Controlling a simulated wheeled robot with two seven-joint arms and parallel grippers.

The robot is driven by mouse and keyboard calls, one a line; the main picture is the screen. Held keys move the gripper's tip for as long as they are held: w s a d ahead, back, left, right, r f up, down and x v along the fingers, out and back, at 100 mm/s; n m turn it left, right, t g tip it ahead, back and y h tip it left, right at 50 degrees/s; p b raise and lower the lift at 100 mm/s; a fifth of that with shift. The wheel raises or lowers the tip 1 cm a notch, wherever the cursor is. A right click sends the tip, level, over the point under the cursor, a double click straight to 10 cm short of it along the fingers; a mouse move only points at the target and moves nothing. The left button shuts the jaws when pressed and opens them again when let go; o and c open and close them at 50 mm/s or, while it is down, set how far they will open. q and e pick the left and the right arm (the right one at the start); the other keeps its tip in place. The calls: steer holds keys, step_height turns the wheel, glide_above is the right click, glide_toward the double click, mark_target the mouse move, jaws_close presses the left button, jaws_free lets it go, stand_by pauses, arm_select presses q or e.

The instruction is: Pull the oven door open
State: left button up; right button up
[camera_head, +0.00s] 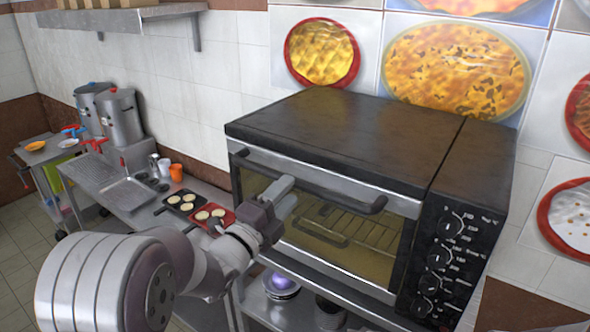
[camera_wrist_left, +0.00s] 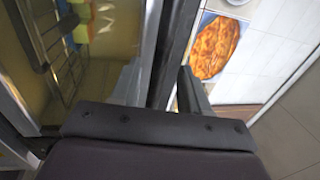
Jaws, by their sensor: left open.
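The black oven (camera_head: 345,140) stands on a metal counter, with control knobs on its right side. Its glass door (camera_head: 330,235) looks closed, with a wire rack showing through the glass. A dark bar handle (camera_head: 345,199) runs along the top of the door. My left gripper (camera_head: 284,192) is open at the left-middle part of the handle and covers some of it. In the left wrist view the two fingers stand apart (camera_wrist_left: 161,90), and the dark handle bar (camera_wrist_left: 178,45) runs between them. I cannot tell whether either finger touches it. My right gripper is not in view.
A red tray (camera_head: 200,220) with round items lies on the counter left of the oven. Steel pots (camera_head: 122,115) and an orange cup (camera_head: 176,172) stand farther left. A lower shelf below the oven holds a pot (camera_head: 280,284). The wall with pizza pictures is close behind.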

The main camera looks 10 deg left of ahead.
mark_target(295, 186)
arm_select(q)
steer(key=p+x, duration=0.1)
steer(key=x, duration=0.3)
steer(key=shift+d+r+p, duration=0.1)
steer(key=shift+d+p, duration=0.1)
steer(key=shift+p, duration=0.1)
steer(key=shift+d, duration=0.2)
steer(key=shift+a, duration=0.1)
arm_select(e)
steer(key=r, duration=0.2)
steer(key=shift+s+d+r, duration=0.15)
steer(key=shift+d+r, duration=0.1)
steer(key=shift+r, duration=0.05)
arm_select(q)
steer(key=shift+a, duration=0.1)
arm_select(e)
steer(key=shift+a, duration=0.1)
